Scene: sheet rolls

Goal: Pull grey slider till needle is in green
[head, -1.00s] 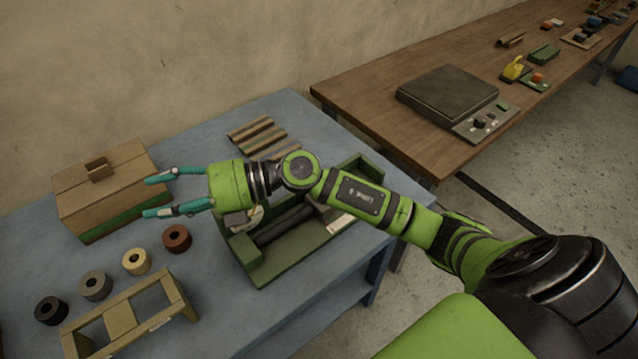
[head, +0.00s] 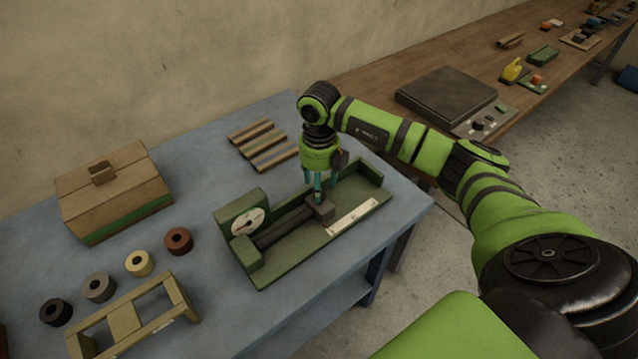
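A green tray-like fixture (head: 290,262) stands on the blue table. A round, pale dial (head: 248,221) with a needle is on its left end; the needle's exact place on the dial is too small to tell. A dark bar runs from near the dial to a grey-brown slider block (head: 322,211) midway along the fixture. My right gripper (head: 321,188) points down at the slider block with its teal fingers apart. The fingertips are right at the block's top; whether they touch it I cannot tell. My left gripper is not in view.
A cardboard box (head: 115,190), several rolls (head: 138,263) and a wooden frame (head: 128,318) are left of the fixture. Striped strips (head: 264,146) lie behind it. A pale strip (head: 353,216) lies along its near right side. A brown bench (head: 375,85) stands behind.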

